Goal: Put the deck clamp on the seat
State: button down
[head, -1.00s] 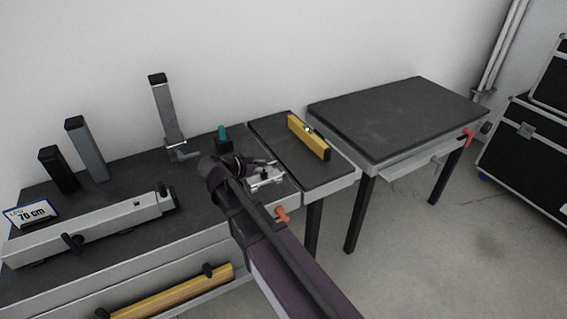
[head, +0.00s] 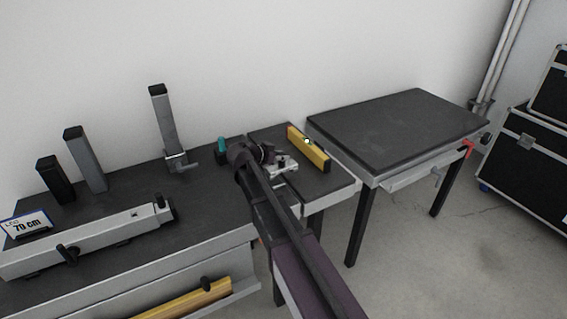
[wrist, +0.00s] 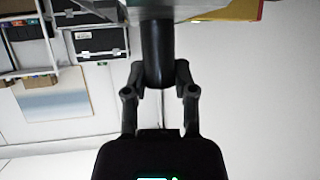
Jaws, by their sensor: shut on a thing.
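My gripper (wrist: 161,95) is shut on the dark round handle (wrist: 157,55) of the deck clamp, with one finger on each side. The clamp's pale grey body (head: 284,164) shows just past my gripper (head: 265,158) in the head view, over the left side of the narrow dark-topped table (head: 325,186). I cannot tell whether it touches the surface. My arm hides part of the clamp and the table behind it. I cannot pick out the seat with certainty.
A yellow spirit level (head: 309,148) lies on the narrow table, close right of the clamp. A wider dark-topped table (head: 400,125) to the right is bare. The left bench holds a teal-topped piece (head: 222,145), several upright posts and a long grey rail (head: 85,240).

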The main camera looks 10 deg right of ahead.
aim_at(283, 162)
jog(key=shift+w+d, duration=0.1)
dwell(0.3)
jog(key=shift+w+d, duration=0.15)
jog(key=shift+w, duration=0.1)
jog(key=shift+w+d+f+b, duration=0.2)
jog(key=shift+w+f+b, duration=0.05)
jog(key=shift+f+b, duration=1.6)
jog(key=shift+f, duration=0.15)
jog(key=shift+c, duration=2.2)
grip_release()
jog(key=shift+r, duration=0.2)
